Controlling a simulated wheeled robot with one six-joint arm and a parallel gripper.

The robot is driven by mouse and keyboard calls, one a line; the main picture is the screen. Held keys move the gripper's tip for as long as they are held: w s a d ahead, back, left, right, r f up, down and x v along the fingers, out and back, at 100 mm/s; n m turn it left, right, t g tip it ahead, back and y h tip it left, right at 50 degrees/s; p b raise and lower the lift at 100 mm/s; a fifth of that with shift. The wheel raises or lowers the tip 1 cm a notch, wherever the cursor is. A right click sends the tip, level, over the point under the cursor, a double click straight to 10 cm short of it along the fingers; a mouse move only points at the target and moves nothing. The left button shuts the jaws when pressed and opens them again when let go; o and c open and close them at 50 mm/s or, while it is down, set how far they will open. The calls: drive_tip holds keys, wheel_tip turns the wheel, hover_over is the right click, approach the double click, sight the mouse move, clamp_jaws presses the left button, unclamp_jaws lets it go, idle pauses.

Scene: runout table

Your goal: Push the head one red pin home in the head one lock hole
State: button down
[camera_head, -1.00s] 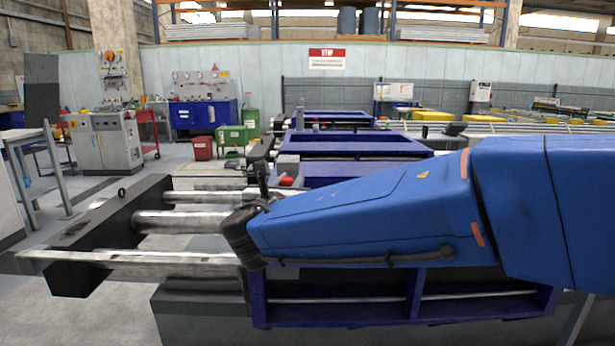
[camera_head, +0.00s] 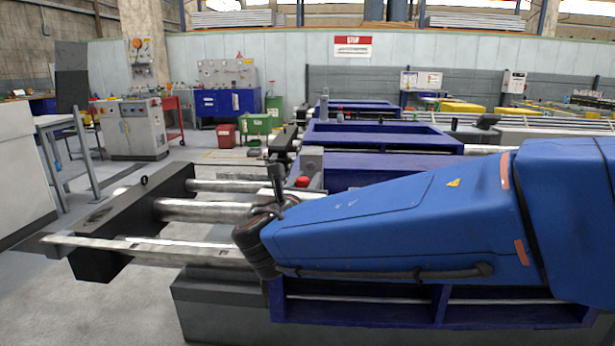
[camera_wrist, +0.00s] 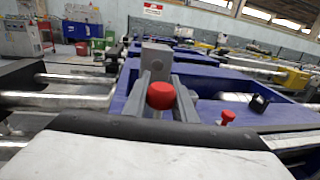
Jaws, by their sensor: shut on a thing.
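A red pin head (camera_wrist: 160,95) sits between the two grey fingers of my gripper (camera_wrist: 161,92) in the wrist view. My gripper is shut on this red pin. Right behind it stands a grey block (camera_wrist: 156,57). The red head (camera_head: 302,182) also shows in the head view, in front of the grey block (camera_head: 311,163).
A second red pin (camera_wrist: 228,117) stands to the right in the wrist view. Blue frames (camera_head: 385,136) run in a row behind. Steel bars (camera_head: 205,210) and a black crossbeam (camera_head: 130,215) lie to the left. Open floor shows at the lower left.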

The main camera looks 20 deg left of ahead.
drive_tip(key=shift+f, duration=2.25)
drive_tip(key=shift+f, duration=2.8)
drive_tip(key=c, duration=1.4)
unclamp_jaws()
drive_tip(key=s, duration=0.5)
drive_tip(key=s+d, duration=0.1)
drive_tip(key=s, duration=1.1)
drive_tip(key=shift+s+d, duration=0.2)
